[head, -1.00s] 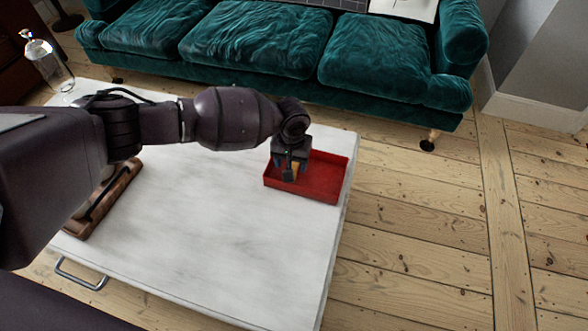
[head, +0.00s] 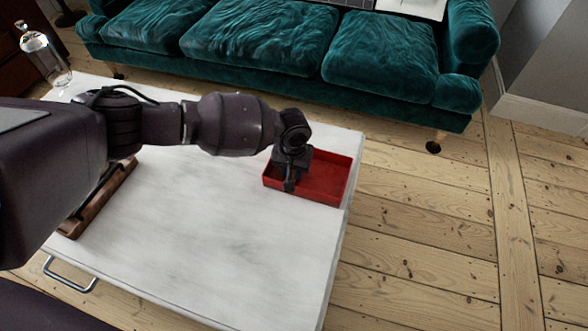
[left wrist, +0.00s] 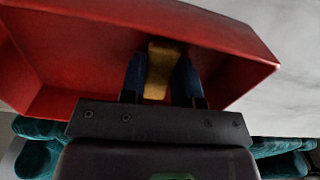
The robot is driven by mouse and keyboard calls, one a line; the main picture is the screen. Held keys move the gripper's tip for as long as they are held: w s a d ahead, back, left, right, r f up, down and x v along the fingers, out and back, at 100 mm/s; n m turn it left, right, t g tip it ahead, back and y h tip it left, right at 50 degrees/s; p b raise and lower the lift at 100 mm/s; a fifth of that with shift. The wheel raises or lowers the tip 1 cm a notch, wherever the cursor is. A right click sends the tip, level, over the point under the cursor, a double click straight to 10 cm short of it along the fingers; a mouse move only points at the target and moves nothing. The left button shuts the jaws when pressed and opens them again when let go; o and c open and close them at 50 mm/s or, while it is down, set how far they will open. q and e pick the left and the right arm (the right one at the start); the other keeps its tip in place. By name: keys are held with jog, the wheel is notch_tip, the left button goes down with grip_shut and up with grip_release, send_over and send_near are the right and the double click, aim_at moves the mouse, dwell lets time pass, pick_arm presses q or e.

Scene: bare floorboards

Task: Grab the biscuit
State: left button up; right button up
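The biscuit (left wrist: 159,70) is a small tan-yellow piece inside the red tray (left wrist: 55,55). In the left wrist view it sits between the two blue fingers of my left gripper (left wrist: 160,78), which close in on both its sides with little or no gap. In the head view my left gripper (head: 289,184) is down in the left part of the red tray (head: 333,188); its own body hides the fingertips and the biscuit there. My right gripper is not in view.
The tray stands near the right edge of a white table (head: 210,220). A brown wooden item (head: 108,203) lies at the table's left, and a glass bottle (head: 47,62) stands at the far left corner. A green sofa (head: 270,45) is behind. The table's front middle is clear.

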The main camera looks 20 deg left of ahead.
pick_arm(q)
jog(key=shift+c, duration=1.3)
